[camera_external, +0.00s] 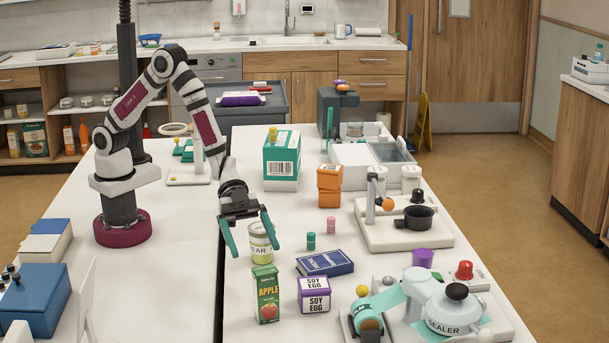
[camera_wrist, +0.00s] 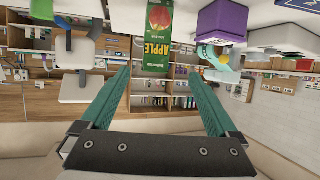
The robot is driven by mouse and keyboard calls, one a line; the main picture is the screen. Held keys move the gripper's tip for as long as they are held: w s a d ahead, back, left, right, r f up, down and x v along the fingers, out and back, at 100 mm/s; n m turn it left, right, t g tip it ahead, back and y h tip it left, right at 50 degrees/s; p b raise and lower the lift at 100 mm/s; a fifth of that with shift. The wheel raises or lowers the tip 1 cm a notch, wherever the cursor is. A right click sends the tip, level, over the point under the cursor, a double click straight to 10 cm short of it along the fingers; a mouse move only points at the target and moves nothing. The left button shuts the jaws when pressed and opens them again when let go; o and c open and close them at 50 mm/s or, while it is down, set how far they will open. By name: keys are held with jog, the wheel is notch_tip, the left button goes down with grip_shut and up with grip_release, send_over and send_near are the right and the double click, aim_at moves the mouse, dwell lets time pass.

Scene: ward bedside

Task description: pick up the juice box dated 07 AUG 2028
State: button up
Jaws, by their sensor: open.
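A green juice box (camera_external: 266,294) with a red apple picture and the word APPLE stands upright on the white table. It also shows upside down at the top of the camera_wrist view (camera_wrist: 157,40), between and beyond my fingertips. I cannot read a date on it. My gripper (camera_external: 255,250) is open, its two teal fingers pointing down around where a can shows in the camera_external view. In the camera_wrist view my gripper (camera_wrist: 158,70) has nothing between its fingers. The juice box is apart from the fingers, nearer the camera_external.
A pear can (camera_external: 260,246) stands just behind the juice box. A sealer device (camera_external: 448,312) is at the front right.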

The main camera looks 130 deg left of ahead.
aim_at(269, 291)
jog(key=x, duration=1.3)
jog(key=shift+d+f, duration=0.15)
jog(key=shift+d, duration=0.3)
grip_shut()
